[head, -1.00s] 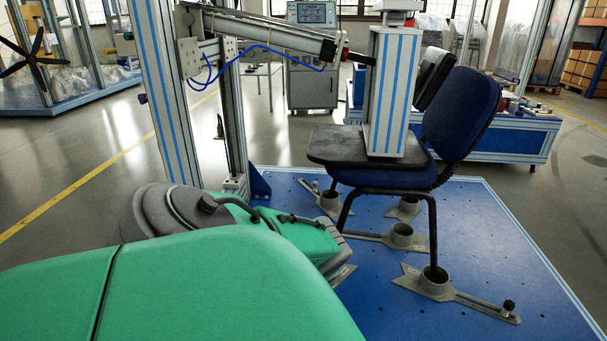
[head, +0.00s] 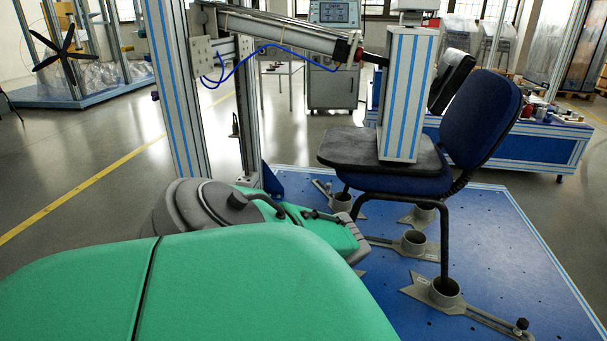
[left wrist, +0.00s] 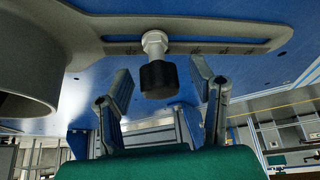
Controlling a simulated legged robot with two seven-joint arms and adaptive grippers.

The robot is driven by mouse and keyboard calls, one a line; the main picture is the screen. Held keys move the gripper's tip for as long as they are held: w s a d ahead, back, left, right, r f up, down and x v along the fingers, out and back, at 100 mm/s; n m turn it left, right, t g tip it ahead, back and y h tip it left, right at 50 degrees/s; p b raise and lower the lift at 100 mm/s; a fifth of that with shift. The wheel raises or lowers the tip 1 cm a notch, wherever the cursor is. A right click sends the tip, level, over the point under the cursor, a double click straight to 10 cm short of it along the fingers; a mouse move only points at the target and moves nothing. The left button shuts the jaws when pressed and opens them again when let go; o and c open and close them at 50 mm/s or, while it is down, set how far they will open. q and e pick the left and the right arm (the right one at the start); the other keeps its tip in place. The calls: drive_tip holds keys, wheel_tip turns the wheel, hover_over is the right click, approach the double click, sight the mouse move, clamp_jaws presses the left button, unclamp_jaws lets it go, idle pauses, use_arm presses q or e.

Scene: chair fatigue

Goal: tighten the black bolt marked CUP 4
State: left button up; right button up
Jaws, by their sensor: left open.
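In the left wrist view a black bolt head (left wrist: 158,79) sits on a pale hex nut over the slot of a grey metal cup foot (left wrist: 215,47). The cup (left wrist: 30,85) of that foot is at the left. My left gripper (left wrist: 160,92) is open, its fingers on either side of the black head, with gaps visible on both sides. No CUP 4 marking is legible. In the head view my green left arm hides its gripper and this bolt. Another black bolt (head: 521,325) stands on the front right foot. My right gripper is not in view.
A blue office chair (head: 483,120) stands with its legs in grey cups (head: 445,291) on a blue platform (head: 500,240). A striped press column (head: 405,95) rests on the seat. A striped upright post (head: 180,90) stands close beyond my left arm.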

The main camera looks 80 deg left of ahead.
use_arm(q)
clamp_jaws()
drive_tip(key=shift+d+r+m+t+y+p, duration=0.15)
drive_tip(key=shift+m+t+y+p, duration=0.2)
drive_tip(key=shift+m+p, duration=0.5)
drive_tip(key=shift+m+t, duration=0.45)
drive_tip(key=shift+m, duration=0.7)
drive_tip(key=shift+f, duration=0.2)
unclamp_jaws()
drive_tip(key=shift+r, duration=0.15)
drive_tip(key=shift+w+r, duration=0.1)
